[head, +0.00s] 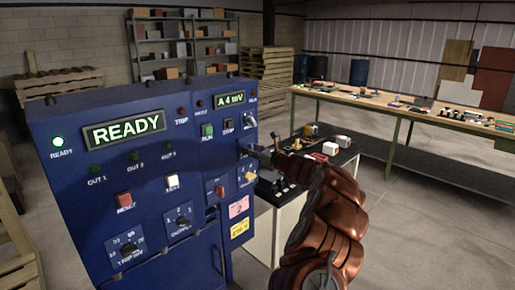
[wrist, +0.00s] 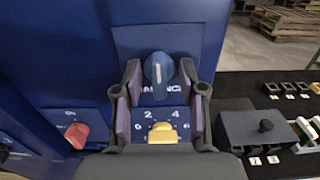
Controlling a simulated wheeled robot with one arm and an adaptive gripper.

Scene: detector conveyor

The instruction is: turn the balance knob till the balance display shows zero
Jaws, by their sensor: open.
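The balance knob (wrist: 158,68) is a blue, rounded knob with a lighter pointer line on a blue panel. The label under it is partly covered and reads as part of "BALANCE". My gripper (wrist: 160,80) is open, with one finger on each side of the knob; I cannot tell whether the fingers touch it. In the head view my gripper (head: 249,149) is at the right part of the cabinet face and hides the knob. The balance display (head: 230,99) is a small green screen at the cabinet's top right, reading about "A 4 mV".
A yellow knob (wrist: 162,134) on a numbered scale sits just below, and a red knob (wrist: 76,134) is to the left. The blue cabinet (head: 75,200) bears a large READY display (head: 124,131). A dark-topped table (head: 345,152) with small items stands right of the cabinet.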

